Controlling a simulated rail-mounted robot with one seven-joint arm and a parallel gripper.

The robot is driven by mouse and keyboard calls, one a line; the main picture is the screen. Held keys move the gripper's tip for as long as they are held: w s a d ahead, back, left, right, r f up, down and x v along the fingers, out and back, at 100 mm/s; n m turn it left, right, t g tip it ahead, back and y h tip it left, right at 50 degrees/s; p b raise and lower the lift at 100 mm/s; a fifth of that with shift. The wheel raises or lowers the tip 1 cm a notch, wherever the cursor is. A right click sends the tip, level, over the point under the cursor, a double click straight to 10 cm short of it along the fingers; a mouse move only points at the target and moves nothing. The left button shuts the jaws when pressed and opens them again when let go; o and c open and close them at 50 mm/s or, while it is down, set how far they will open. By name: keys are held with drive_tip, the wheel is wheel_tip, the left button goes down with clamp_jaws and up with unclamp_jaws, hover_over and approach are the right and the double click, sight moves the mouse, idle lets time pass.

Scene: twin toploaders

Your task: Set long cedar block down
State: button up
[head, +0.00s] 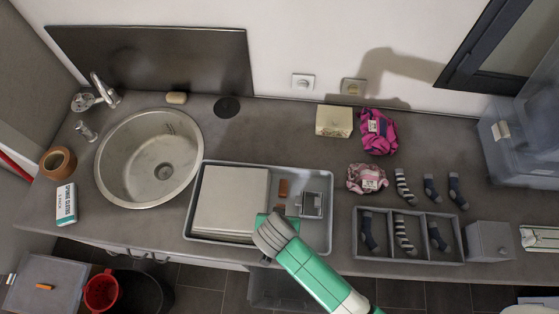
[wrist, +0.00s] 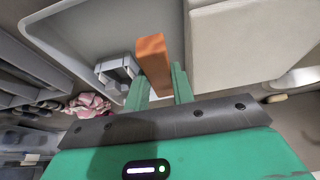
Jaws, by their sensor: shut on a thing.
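The long cedar block is an orange-brown bar. In the wrist view the cedar block (wrist: 152,58) stands out between the two green fingers of my gripper (wrist: 160,88), which is shut on it. In the head view my gripper (head: 272,214) is over the grey tray (head: 196,233), right of a large beige box. An orange-brown piece (head: 283,188) shows just behind the gripper; I cannot tell whether it is part of the held block. The block's lower end and any contact with the tray are unclear.
The beige box (head: 232,197) fills the tray's left side. A small grey bracket-like holder (head: 311,205) stands at its right. A divided sock organiser (head: 408,256) lies further right; a round sink (head: 150,157) is left. Another small orange-brown piece (head: 45,287) lies on a bin lid.

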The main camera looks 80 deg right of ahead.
wheel_tip(320, 180, down, 8)
drive_tip(key=shift+f, duration=0.1)
idle(0.4)
drive_tip(key=o, duration=1)
drive_tip(key=shift+f, duration=0.1)
drive_tip(key=shift+c, duration=0.2)
drive_tip(key=v, duration=1.2)
drive_tip(key=shift+a, duration=0.1)
